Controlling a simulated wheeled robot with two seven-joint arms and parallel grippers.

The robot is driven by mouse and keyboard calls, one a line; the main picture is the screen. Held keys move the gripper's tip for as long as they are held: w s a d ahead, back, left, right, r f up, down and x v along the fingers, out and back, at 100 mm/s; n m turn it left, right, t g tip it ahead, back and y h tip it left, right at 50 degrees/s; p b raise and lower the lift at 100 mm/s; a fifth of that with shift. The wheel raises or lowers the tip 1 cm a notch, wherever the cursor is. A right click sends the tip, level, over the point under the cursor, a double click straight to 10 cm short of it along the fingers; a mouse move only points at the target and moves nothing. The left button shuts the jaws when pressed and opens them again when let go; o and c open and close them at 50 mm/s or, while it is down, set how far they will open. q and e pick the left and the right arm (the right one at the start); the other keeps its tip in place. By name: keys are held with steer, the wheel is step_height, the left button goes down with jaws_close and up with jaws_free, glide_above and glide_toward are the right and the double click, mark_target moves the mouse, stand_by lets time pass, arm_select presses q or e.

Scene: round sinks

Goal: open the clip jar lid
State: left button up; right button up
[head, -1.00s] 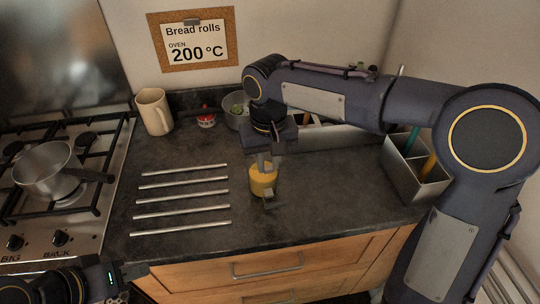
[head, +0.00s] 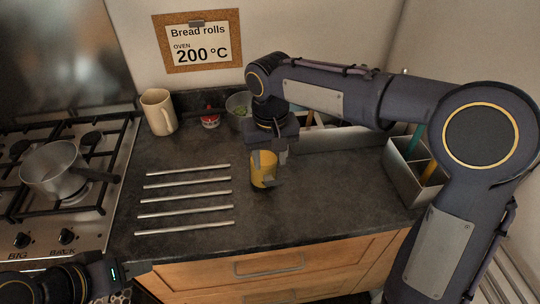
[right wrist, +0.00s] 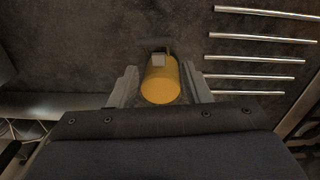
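The clip jar (head: 263,171) is a small yellow-orange cylinder standing on the dark counter, right of the metal rods. In the right wrist view the jar (right wrist: 161,85) lies between the two grey fingers, with a small gap on each side. A grey clip part (right wrist: 158,60) shows at its far side there. My right gripper (head: 270,170) points down around the jar and is open; the arm hides part of the area behind it. My left gripper (head: 140,268) is at the bottom left, far from the jar; its fingers are too unclear to read.
Several metal rods (head: 185,203) lie left of the jar. A hob with a saucepan (head: 54,170) is at the left. A mug (head: 158,112), a small red tin (head: 210,121) and a bowl (head: 238,108) stand behind. A metal utensil box (head: 408,175) stands at the right.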

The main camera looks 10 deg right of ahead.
step_height(320, 180, up, 8)
stand_by(0.6)
steer(key=shift+s+f, duration=0.1)
